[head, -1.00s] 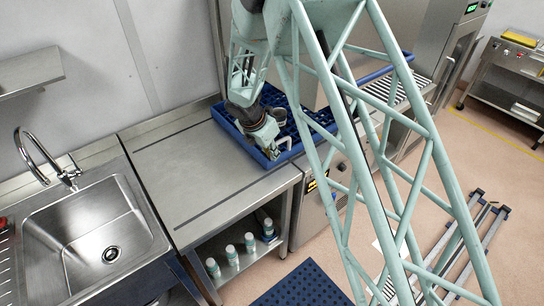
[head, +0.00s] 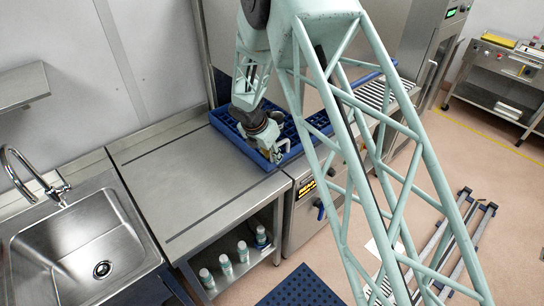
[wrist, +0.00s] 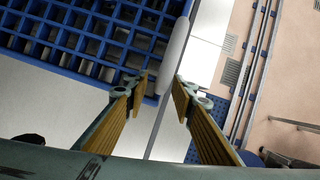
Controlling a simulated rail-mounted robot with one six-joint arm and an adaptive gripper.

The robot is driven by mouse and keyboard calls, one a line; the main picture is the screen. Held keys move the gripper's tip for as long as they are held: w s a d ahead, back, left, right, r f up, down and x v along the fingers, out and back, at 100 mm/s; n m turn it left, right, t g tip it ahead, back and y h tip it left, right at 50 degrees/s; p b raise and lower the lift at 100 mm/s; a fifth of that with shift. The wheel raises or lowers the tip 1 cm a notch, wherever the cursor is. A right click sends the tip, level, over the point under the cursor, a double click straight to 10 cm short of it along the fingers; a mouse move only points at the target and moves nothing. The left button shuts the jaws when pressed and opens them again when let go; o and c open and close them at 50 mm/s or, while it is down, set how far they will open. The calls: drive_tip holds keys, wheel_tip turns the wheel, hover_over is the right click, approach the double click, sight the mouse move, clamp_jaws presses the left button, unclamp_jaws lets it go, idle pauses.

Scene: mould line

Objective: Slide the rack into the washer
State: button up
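The blue gridded rack (head: 233,132) lies flat at the right end of the steel table, partly under the washer's hood. The washer (head: 306,188) stands right of the table; my arm hides part of its opening and of the rack. My gripper (head: 272,152) is at the rack's near corner, pointing down. In the wrist view the rack (wrist: 62,42) fills the upper left, and a pale rounded bar (wrist: 172,55) runs along its edge. My gripper's fingers (wrist: 160,97) are spread, with a gap between them below this bar. I cannot tell whether they touch the rack.
The steel table (head: 185,185) is bare left of the rack, with several white bottles (head: 226,266) on its lower shelf. A sink (head: 75,245) is at the left. A roller table (head: 376,94) lies right of the washer. A blue mat (head: 300,288) and metal rails (head: 462,245) are on the floor.

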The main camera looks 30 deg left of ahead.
drive_tip(key=shift+s+r, duration=0.1)
drive_tip(key=shift+r, duration=0.05)
drive_tip(key=v, duration=1.1)
drive_tip(key=shift+r, duration=0.3)
drive_tip(key=shift+s, duration=0.15)
drive_tip(key=shift+c, duration=0.5)
